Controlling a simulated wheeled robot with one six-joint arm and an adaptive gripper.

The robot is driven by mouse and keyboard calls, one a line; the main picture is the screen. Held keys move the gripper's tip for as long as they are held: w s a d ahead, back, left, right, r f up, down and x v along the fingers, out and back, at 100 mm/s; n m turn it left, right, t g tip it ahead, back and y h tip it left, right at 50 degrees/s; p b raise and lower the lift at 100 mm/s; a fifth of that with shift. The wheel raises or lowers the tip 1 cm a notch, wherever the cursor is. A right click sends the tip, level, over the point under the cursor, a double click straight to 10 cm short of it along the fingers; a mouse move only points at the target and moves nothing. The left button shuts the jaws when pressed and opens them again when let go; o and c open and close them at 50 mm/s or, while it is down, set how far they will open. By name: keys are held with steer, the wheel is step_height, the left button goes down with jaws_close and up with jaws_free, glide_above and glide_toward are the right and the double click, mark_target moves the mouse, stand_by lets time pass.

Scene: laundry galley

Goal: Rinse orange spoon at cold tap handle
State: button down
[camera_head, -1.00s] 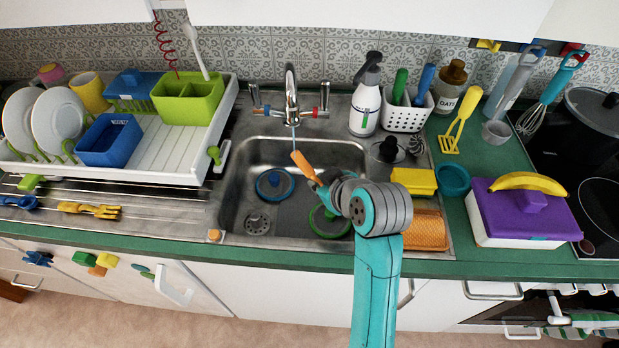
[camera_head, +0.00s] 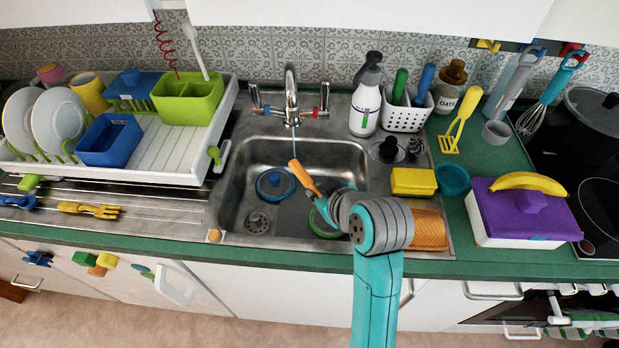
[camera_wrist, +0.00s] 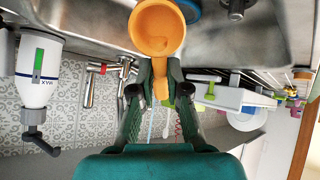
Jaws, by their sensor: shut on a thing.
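The orange spoon (camera_head: 304,177) is held over the sink basin, tilted, below the tap spout (camera_head: 291,85). In the wrist view its round bowl (camera_wrist: 157,27) faces the camera and its handle runs between the fingers. My gripper (camera_wrist: 159,75) is shut on that handle; my arm partly hides the gripper in the head view. The cold tap handle (camera_head: 257,107), marked blue, stands left of the spout. The red-marked handle (camera_head: 318,112) stands on the right. A thin pale stream (camera_head: 293,133) drops from the spout towards the spoon; whether it touches the spoon is unclear.
The sink basin (camera_head: 232,205) holds a blue round item (camera_head: 275,184) and a green ring, partly hidden. A dish rack (camera_head: 165,160) stands left. A soap bottle (camera_head: 365,105), a white caddy (camera_head: 405,113) and a yellow sponge (camera_head: 413,181) stand right.

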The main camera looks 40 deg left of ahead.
steer(key=s+d, duration=0.1)
steer(key=d, duration=0.1)
steer(key=s+d, duration=0.2)
steer(key=shift+s+d, duration=0.15)
steer(key=shift+s, duration=0.1)
stand_by(0.3)
stand_by(1.1)
steer(key=shift+s+a+v, duration=0.1)
steer(key=shift+s+v, duration=0.1)
steer(key=shift+v, duration=1.3)
steer(key=shift+s+a+v, duration=0.1)
steer(key=shift+s+v, duration=0.1)
steer(key=shift+v, duration=1.3)
steer(key=shift+s+d+r, duration=0.1)
steer(key=shift+d, duration=0.05)
